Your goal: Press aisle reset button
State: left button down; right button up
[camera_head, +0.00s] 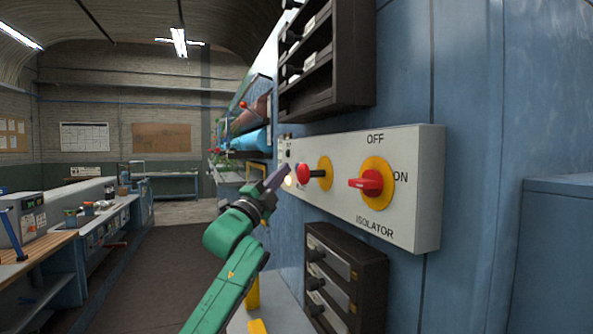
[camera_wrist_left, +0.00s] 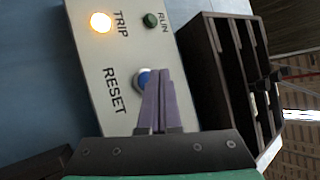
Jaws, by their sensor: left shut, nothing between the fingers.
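My left gripper (camera_wrist_left: 163,73) is shut and empty. Its fingertips overlap the button's edge in that view and hide part of it; I cannot tell whether they touch. On the same panel the TRIP lamp (camera_wrist_left: 100,22) glows warm yellow and the RUN lamp (camera_wrist_left: 151,20) is dark green. In the head view my left gripper (camera_head: 279,177) reaches up to the wall boxes. My right gripper is not in view.
Right of the gripper, a grey isolator box (camera_head: 413,225) carries a red rotary handle (camera_head: 370,183) and a red knob (camera_head: 303,174) standing out on a black stem. Dark racks (camera_head: 355,60) sit above and below (camera_head: 375,285). The aisle floor (camera_head: 150,260) is open at left.

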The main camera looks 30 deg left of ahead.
pick_arm(q)
jog(key=shift+w, duration=0.1)
jog(key=shift+w+d, duration=0.25)
jog(key=shift+w+d+p, duration=0.3)
jog(key=shift+w+p, duration=0.1)
jog(key=shift+p, duration=0.2)
dwell(0.8)
dwell(0.3)
jog(key=shift+s+a+b, duration=0.4)
jog(key=shift+s+a, duration=0.05)
jog(key=shift+s, duration=0.25)
